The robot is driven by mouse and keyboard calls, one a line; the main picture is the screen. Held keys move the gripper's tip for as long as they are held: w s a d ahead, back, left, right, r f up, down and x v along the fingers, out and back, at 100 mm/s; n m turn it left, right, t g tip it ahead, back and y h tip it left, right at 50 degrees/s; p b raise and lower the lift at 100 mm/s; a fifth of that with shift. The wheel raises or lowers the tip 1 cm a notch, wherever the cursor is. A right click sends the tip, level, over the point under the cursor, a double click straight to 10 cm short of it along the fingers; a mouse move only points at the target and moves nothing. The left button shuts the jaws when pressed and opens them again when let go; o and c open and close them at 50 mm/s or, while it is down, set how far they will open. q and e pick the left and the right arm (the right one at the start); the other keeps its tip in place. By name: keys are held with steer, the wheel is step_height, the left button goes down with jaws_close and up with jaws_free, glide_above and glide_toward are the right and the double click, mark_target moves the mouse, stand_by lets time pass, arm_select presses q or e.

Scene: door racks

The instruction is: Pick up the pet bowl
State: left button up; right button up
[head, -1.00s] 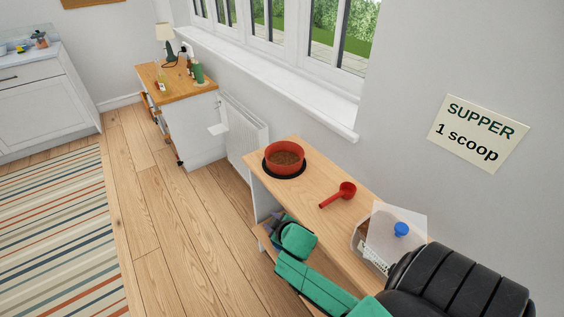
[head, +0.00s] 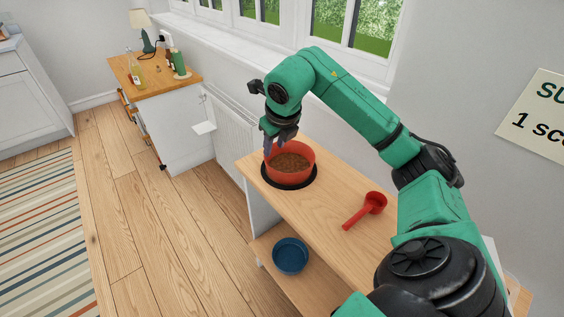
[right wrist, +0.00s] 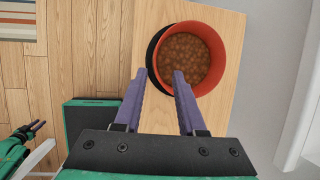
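The red pet bowl (head: 290,166), filled with brown kibble, stands upright on a round black mat (head: 267,181) at the far end of the wooden bench. My right gripper (head: 274,146) reaches down at the bowl's back-left rim. In the right wrist view, its two purple fingers (right wrist: 160,74) are apart. One finger is over the bowl's inside and the other is outside its wall; whether they touch it I cannot tell. The bowl (right wrist: 217,52) shows there too. My left gripper (right wrist: 37,127) is small at the left edge of that view, far from the bowl.
A red scoop (head: 366,209) lies on the bench top (head: 330,206), nearer me than the bowl. A blue bowl (head: 290,257) sits on the lower shelf (head: 268,240). The wall, window sill and radiator (head: 230,122) are close behind the bench.

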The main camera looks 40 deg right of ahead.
mark_target(271, 168)
steer(key=f, duration=0.2)
steer(key=f+p, duration=0.1)
steer(key=f, duration=0.2)
steer(key=shift+w+f+p, duration=0.3)
steer(key=shift+w+f, duration=0.05)
steer(key=p+x, duration=0.1)
steer(key=x, duration=0.2)
steer(key=p+x, duration=0.1)
steer(key=x, duration=0.2)
steer(key=shift+w+d+f, duration=0.2)
steer(key=shift+w+d, duration=0.05)
steer(key=shift+w+f, duration=0.1)
steer(key=shift+f, duration=0.05)
jaws_close()
arm_select(q)
steer(key=s+r, duration=0.1)
steer(key=s, duration=0.1)
steer(key=s+r, duration=0.1)
steer(key=r, duration=0.1)
steer(key=shift+s+a, duration=0.35)
steer(key=shift+a, duration=0.05)
steer(key=shift+r, duration=0.1)
